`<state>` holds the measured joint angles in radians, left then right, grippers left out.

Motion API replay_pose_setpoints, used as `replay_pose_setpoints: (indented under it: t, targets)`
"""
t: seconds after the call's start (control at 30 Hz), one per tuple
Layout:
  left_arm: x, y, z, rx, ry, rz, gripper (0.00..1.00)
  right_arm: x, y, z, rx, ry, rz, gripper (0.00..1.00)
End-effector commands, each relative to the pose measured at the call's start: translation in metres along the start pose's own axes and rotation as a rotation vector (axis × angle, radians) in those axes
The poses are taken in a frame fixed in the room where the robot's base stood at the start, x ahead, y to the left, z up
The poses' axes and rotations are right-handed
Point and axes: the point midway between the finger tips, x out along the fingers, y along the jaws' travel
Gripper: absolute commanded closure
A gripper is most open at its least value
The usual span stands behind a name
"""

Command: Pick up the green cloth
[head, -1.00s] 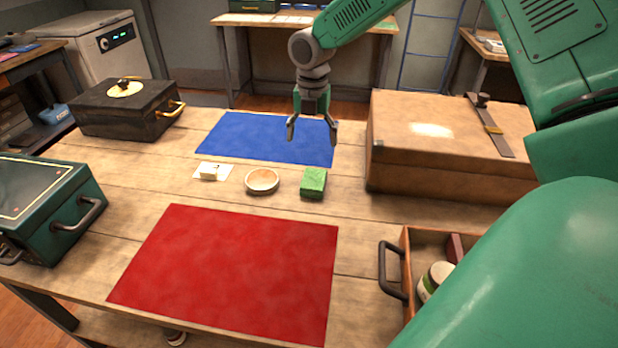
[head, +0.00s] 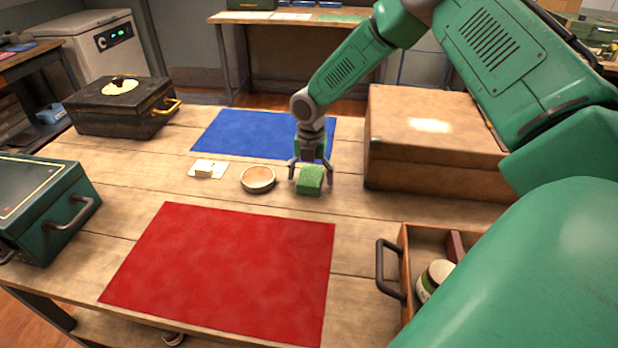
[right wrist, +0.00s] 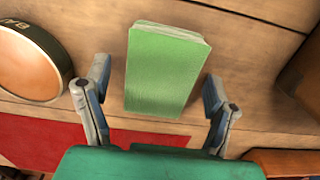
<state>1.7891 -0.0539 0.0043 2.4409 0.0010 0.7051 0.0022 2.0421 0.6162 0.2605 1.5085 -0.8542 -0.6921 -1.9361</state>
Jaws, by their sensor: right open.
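The green cloth (head: 309,181) is a small folded block lying on the wooden table, just right of a round shallow bowl. My right gripper (head: 311,175) is low over it, pointing down, with its fingers apart on either side of the cloth. In the right wrist view the cloth (right wrist: 166,72) sits between and a little beyond the two open fingertips (right wrist: 156,78), with a visible gap on each side. Nothing is held. My left gripper is not in view.
The bowl (head: 258,179) stands close left of the cloth, with a white card and small block (head: 205,171) farther left. A blue mat (head: 240,133) lies behind, a red mat (head: 225,270) in front. A large brown case (head: 435,150) stands right; an open drawer (head: 403,235) is front right.

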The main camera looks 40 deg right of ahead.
Motion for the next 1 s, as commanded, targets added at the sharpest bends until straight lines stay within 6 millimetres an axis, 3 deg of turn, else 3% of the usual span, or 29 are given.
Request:
replay_pose_setpoints:
  t: [0.1,0.33,0.4,0.5,0.83,1.0]
  targets:
    - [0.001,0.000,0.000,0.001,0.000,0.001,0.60,0.008,0.001,-0.002,0.000,-0.001,0.001,0.22]
    - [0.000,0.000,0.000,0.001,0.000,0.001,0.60,0.005,0.004,-0.005,0.000,-0.006,-0.002,0.22]
    - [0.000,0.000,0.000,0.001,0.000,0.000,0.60,0.005,0.004,-0.005,0.000,-0.007,-0.002,0.47]
    - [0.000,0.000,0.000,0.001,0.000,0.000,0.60,0.006,0.004,-0.005,0.000,-0.006,-0.002,0.76]
    - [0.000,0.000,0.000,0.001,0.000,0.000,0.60,0.005,0.001,-0.001,0.000,-0.002,0.002,0.76]
    - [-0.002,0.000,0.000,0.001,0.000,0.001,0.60,-0.021,0.003,-0.002,-0.001,-0.005,0.004,0.76]
